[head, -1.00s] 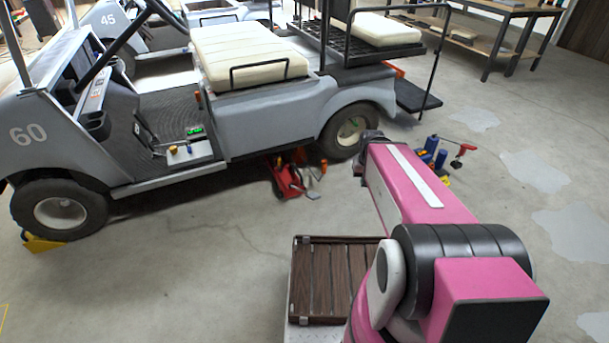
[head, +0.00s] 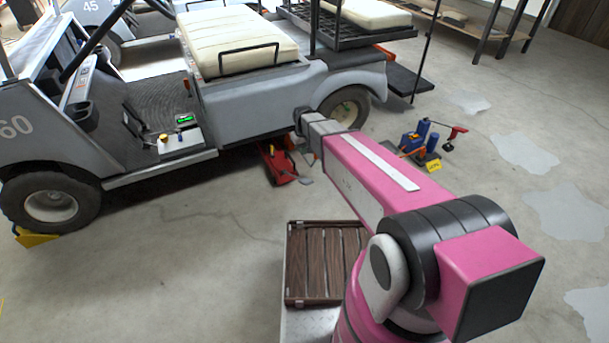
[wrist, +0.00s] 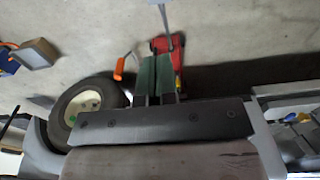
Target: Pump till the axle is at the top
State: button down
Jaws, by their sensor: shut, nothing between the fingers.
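A red floor jack (head: 277,165) stands on the floor under the side of the grey cart (head: 250,103), just ahead of its rear wheel (head: 346,107). In the wrist view the red jack (wrist: 160,44) lies beyond my gripper (wrist: 155,78), whose green-padded fingers are shut with nothing held. A thin grey bar (wrist: 164,17) runs from the jack toward the top edge. I cannot tell whether the fingers touch the jack. My gripper is hidden in the head view. The axle is hidden behind the cart body and wheel, so its height does not show.
A yellow chock (head: 36,238) sits by the front wheel (head: 50,205). Blue and red tools (head: 420,140) with a yellow tag stand on the floor at right. A brown slatted crate (head: 325,262) is close to me. Open floor lies left of the crate.

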jog(key=shift+a, duration=0.1)
send_over(305, 180)
jog(key=w+a, duration=0.1)
jog(key=w, duration=0.2)
notch_tip(305, 180, down, 10)
jog(key=shift+a+r, duration=0.1)
jog(key=s+f, duration=0.1)
jog(key=f, duration=0.1)
jog(key=shift+s+d+f, duration=0.5)
jog(key=shift+s+f, duration=0.1)
jog(key=shift+f, duration=0.2)
